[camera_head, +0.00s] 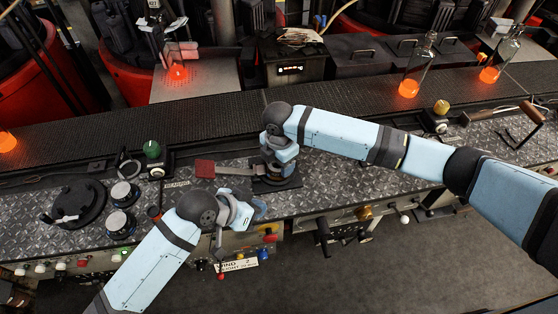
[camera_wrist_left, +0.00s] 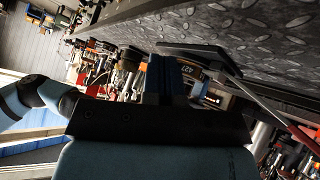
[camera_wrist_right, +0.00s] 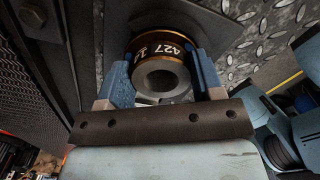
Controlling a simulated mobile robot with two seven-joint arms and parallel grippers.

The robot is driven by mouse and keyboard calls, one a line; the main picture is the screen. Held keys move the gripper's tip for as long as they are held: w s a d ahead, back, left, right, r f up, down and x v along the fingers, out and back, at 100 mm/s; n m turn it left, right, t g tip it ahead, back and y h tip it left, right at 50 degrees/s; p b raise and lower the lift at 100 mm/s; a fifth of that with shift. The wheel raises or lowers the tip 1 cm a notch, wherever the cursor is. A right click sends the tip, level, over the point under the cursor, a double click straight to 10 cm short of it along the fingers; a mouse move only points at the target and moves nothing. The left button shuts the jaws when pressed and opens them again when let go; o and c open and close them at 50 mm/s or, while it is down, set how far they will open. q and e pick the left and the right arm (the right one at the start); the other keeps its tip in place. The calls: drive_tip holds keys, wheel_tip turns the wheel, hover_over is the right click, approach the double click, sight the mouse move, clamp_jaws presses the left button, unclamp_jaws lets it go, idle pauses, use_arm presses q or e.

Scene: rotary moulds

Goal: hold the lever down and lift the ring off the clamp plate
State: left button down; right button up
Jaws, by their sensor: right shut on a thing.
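The ring (camera_wrist_right: 180,43), dark with gold edges and the number 427, sits between the fingers of my right gripper (camera_wrist_right: 162,75), which is shut on it. It is around or just above a grey cylinder. The dark clamp plate (camera_head: 287,184) lies under my right gripper; it also shows in the left wrist view (camera_wrist_left: 200,52). The lever (camera_head: 232,169) reaches left from the plate to a red pad; its bar also shows in the left wrist view (camera_wrist_left: 262,100). My left gripper (camera_head: 259,209) is shut and empty by the bench's front edge, below and apart from the lever.
A green knob (camera_head: 152,149) and round dials (camera_head: 123,193) stand on the bench to the left. Glowing bottles (camera_head: 416,70) stand on the belt at the back right. A front panel with knobs and a label (camera_head: 236,265) lies below my left gripper.

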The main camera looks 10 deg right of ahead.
use_arm(q)
drive_tip(key=w+a+r+n+g+y, duration=0.1)
drive_tip(key=w+a+r+g+y, duration=0.2)
drive_tip(key=w, duration=0.4)
drive_tip(key=n+y, duration=0.3)
drive_tip(key=y, duration=0.3)
approach(202, 168)
drive_tip(key=shift+d+f, duration=0.15)
drive_tip(key=shift+d, duration=0.1)
drive_tip(key=shift+f, duration=2.9)
drive_tip(key=shift+a+f, duration=0.2)
drive_tip(key=shift+f, duration=1.3)
drive_tip(key=shift+a+f, duration=0.2)
drive_tip(key=shift+f, duration=1.3)
drive_tip(key=shift+w, duration=0.1)
use_arm(e)
drive_tip(key=shift+w+r, duration=0.1)
drive_tip(key=shift+r, duration=0.95)
use_arm(q)
drive_tip(key=shift+r, duration=0.15)
use_arm(e)
drive_tip(key=shift+r, duration=2)
